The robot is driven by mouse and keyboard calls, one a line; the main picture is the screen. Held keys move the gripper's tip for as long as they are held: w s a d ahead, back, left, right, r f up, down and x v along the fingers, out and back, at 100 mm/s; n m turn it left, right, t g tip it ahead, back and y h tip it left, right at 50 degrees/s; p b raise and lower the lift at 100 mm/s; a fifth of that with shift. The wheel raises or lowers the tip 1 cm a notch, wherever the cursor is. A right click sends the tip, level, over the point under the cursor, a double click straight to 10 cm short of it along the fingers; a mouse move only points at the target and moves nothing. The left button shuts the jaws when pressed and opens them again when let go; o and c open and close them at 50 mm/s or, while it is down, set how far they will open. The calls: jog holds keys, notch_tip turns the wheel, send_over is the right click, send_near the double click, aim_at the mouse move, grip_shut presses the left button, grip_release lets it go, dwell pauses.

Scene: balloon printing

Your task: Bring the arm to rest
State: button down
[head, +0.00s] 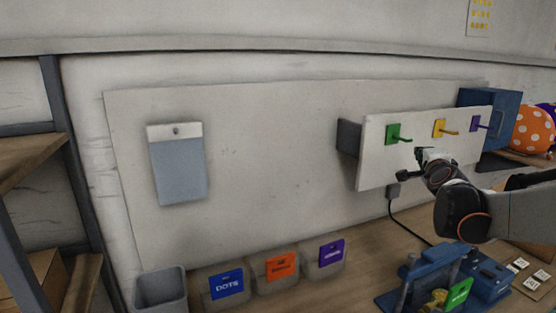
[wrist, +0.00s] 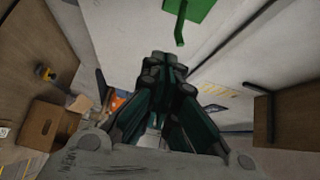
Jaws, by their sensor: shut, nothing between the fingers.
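My gripper (head: 411,165) is raised in front of the white hook panel (head: 375,170), at the right of the head view. In the wrist view my gripper (wrist: 168,68) has its dark fingers together with nothing between them. A green hook (head: 398,133) is just above and left of the fingertips in the head view. The green hook (wrist: 181,22) also shows beyond the fingertips in the wrist view. Whether the fingers touch the panel is hard to tell; they look apart from the hook.
Yellow (head: 440,128) and purple (head: 477,122) hooks are further right. A blue press (head: 425,272) stands on the bench below my arm. Bins labelled blue (head: 228,283), orange (head: 281,266) and purple (head: 331,252) line the bench. A grey bin (head: 161,288) and wooden shelves (head: 30,160) are left.

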jog(key=a+r+n+t, duration=0.3)
jog(key=a+r+n, duration=0.4)
jog(key=a+r, duration=0.65)
jog(key=s+a+f+n+y, duration=0.3)
jog(key=a+f, duration=0.1)
jog(key=a, duration=0.3)
jog(key=s+a+f+n+g+y+b, duration=0.1)
jog(key=s+a+f+n+g+y, duration=0.1)
jog(key=s+a+f+n+g, duration=0.3)
jog(key=s+a+f+n+y, duration=0.2)
jog(key=s+a+f, duration=0.1)
jog(key=s+f, duration=0.4)
jog(key=s+a+f+n+g+b, duration=0.1)
jog(key=s+f+n+g, duration=0.3)
jog(key=s+f, duration=1.4)
jog(key=s+g, duration=0.3)
jog(key=shift+f, duration=0.35)
